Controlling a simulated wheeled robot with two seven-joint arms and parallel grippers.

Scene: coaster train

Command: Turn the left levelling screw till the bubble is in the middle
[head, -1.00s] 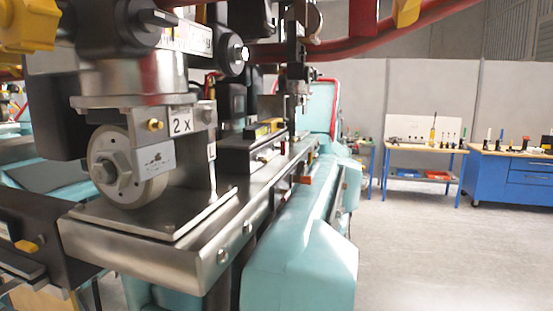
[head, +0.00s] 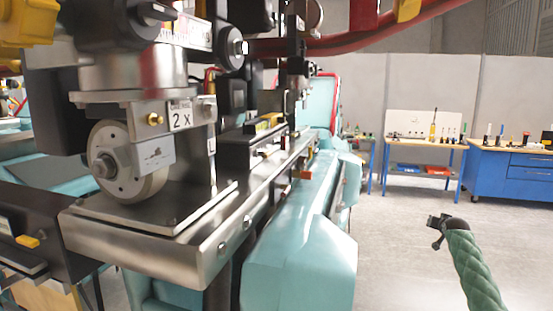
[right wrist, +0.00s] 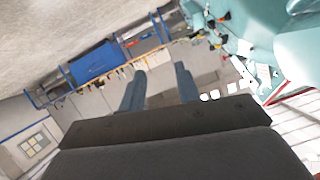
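A steel wheel (head: 125,163) hangs on the machine at the left, under a tag (head: 180,115) reading "2 x". A small "L" label (head: 211,145) is on the upright just right of it. I cannot make out a bubble or say which part is the left levelling screw. My right gripper (head: 437,222) is at the lower right of the head view, over open floor and apart from the machine. In the right wrist view its two blue-grey fingers (right wrist: 160,72) stand apart with nothing between them. My left gripper is out of view.
A steel rail bed (head: 225,235) runs back from the front left, with a turquoise housing (head: 300,265) along its right side. A red hose (head: 350,47) crosses above. A workbench (head: 425,145) and a blue cabinet (head: 510,178) stand far right. The floor between is clear.

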